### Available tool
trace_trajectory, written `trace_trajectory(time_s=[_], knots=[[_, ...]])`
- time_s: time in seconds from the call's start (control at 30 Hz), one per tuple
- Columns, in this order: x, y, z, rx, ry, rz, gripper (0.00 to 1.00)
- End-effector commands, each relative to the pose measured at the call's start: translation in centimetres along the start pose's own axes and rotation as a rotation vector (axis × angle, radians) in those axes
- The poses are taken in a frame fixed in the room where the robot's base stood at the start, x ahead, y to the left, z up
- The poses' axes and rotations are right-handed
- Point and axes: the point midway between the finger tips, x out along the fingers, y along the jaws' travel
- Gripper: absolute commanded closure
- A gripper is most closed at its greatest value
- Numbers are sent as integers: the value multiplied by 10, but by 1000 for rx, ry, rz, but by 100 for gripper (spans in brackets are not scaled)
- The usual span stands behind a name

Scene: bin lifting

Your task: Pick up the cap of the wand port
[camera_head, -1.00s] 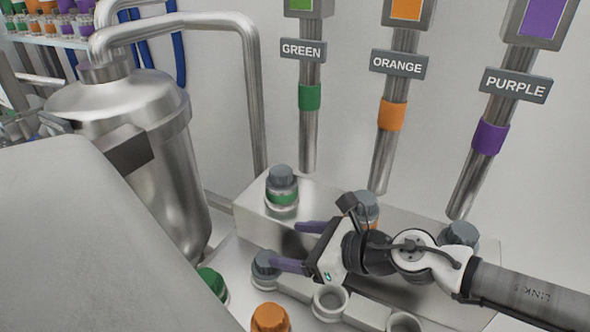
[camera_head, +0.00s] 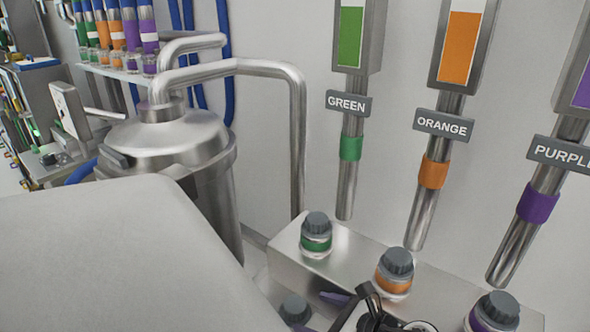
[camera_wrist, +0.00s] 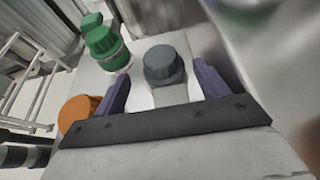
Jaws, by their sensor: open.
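The grey ribbed cap (camera_wrist: 163,63) of the wand port lies between the two purple fingers of my gripper (camera_wrist: 160,78) in the wrist view. My gripper is open. A gap shows on both sides of the cap, so I see no contact. In the head view the cap (camera_head: 296,308) is at the bottom edge, and my gripper (camera_head: 321,313) is partly cut off there. The port under the cap is mostly hidden.
Green caps (camera_wrist: 105,40) and an orange cap (camera_wrist: 78,112) stand left of my gripper. A metal block (camera_head: 285,245) behind carries grey-capped bottles banded green (camera_head: 316,235), orange (camera_head: 394,272) and purple (camera_head: 493,313). Metal tubes (camera_head: 347,190) hang above.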

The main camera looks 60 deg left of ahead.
Motion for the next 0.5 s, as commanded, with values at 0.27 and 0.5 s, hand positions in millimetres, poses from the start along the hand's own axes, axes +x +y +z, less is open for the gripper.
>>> trace_trajectory(time_s=[0.27,0.5], knots=[[37,0,4,2,-2,4,27],[50,0,0,1,0,1,27]])
